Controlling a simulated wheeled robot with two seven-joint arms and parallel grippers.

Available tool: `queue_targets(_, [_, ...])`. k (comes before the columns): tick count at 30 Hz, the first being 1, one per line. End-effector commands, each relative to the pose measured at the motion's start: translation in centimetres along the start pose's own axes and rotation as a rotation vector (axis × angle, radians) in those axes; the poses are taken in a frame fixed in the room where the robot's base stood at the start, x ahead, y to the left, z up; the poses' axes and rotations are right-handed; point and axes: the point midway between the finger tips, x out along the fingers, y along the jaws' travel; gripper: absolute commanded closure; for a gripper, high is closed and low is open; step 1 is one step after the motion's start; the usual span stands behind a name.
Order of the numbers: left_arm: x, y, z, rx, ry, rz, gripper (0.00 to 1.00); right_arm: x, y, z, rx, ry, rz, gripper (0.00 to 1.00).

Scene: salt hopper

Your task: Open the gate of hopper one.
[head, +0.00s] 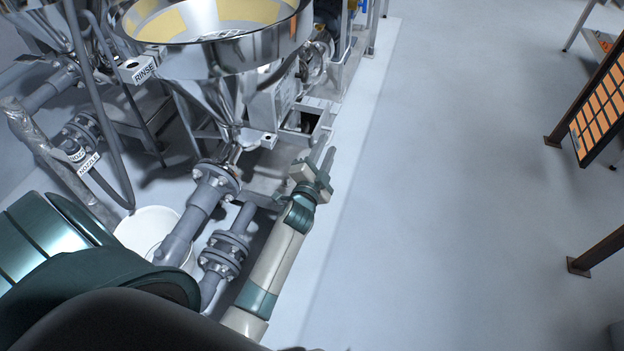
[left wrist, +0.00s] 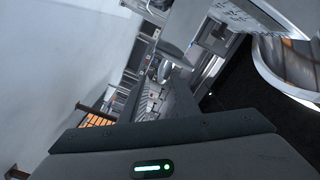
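A steel hopper (head: 235,58) with a wide round rim and a yellowish inside stands at the top of the head view. My left gripper (head: 325,154) is just below and to the right of this frame. Its two fingers show a gap with nothing visible between them. My right gripper is not in view.
Flanged grey pipes (head: 222,255) run left of my left forearm. A white bucket (head: 152,222) stands behind them. Hoses with RINSE and NOZZLE tags hang at the left. Open floor (head: 440,180) lies to the right, with a dark rack (head: 597,105) at the far right.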

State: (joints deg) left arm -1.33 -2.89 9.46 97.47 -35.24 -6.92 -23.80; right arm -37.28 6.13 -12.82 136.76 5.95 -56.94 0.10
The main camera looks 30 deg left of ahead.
Motion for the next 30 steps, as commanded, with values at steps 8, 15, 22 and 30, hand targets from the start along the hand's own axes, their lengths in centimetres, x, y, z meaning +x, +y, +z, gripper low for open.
queue_targets(8, [-5.8, 0.1, 0.0, -0.001, -0.002, 0.003, 0.72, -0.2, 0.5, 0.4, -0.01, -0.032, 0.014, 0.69])
queue_targets(15, [-10.0, 0.1, 0.0, 0.0, -0.002, 0.003, 0.72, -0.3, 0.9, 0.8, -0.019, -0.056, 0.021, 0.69])
queue_targets(22, [-12.2, 0.1, 0.0, 0.0, -0.001, 0.003, 0.72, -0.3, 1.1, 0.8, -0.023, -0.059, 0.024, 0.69])
queue_targets(30, [-12.5, 0.1, 0.0, 0.0, -0.001, 0.002, 0.72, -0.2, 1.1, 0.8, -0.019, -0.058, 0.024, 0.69])
